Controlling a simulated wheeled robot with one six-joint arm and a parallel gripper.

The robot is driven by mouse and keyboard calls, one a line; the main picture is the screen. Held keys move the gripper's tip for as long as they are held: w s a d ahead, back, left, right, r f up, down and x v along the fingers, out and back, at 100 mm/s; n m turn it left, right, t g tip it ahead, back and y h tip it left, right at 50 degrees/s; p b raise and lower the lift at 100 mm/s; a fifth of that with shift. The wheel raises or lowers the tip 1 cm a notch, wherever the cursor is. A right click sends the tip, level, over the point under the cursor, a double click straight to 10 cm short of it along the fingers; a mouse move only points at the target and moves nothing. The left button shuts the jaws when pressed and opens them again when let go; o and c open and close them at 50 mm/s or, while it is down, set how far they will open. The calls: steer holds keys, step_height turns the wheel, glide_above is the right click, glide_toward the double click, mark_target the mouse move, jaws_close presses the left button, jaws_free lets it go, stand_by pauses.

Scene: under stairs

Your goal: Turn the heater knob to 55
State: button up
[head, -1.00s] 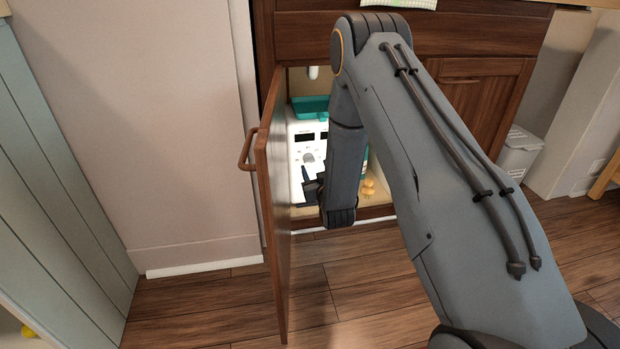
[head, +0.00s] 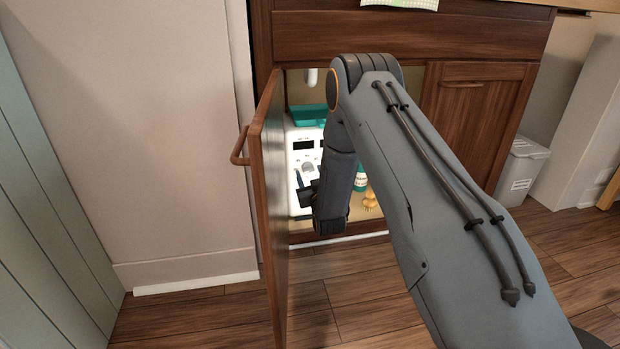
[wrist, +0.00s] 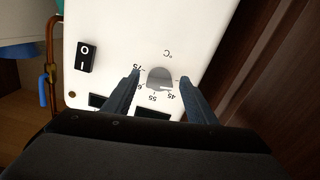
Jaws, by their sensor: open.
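The white heater (head: 303,135) stands inside the open cabinet, its front panel facing out. Its grey knob (wrist: 160,77) sits on the panel in the wrist view, among printed marks including 75, 55 and 45 that appear upside down. I cannot tell clearly which mark the knob points at. My gripper (wrist: 159,82) is open, with one dark finger on each side of the knob. Whether the fingers touch it is unclear. In the head view my gripper (head: 306,191) is in front of the panel, partly hidden by my own arm.
The open cabinet door (head: 270,200) stands close to the left of my gripper. A black rocker switch (wrist: 86,56) is on the panel. A copper pipe with a blue handle (wrist: 43,92) runs beside the heater. A green bottle (head: 360,180) and yellow items (head: 369,200) are right of the heater.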

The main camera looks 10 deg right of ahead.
steer(key=c, duration=1.1)
steer(key=shift+r+m+p, duration=0.1)
steer(key=shift+m+p, duration=0.2)
steer(key=m+p, duration=0.3)
steer(key=m, duration=0.1)
steer(key=m+p, duration=0.3)
steer(key=m, duration=0.2)
steer(key=shift+a+r, duration=0.1)
steer(key=shift+a, duration=0.1)
steer(key=m+p, duration=0.3)
steer(key=m, duration=0.2)
steer(key=m+p, duration=0.2)
steer(key=m, duration=0.3)
steer(key=shift+a, duration=0.1)
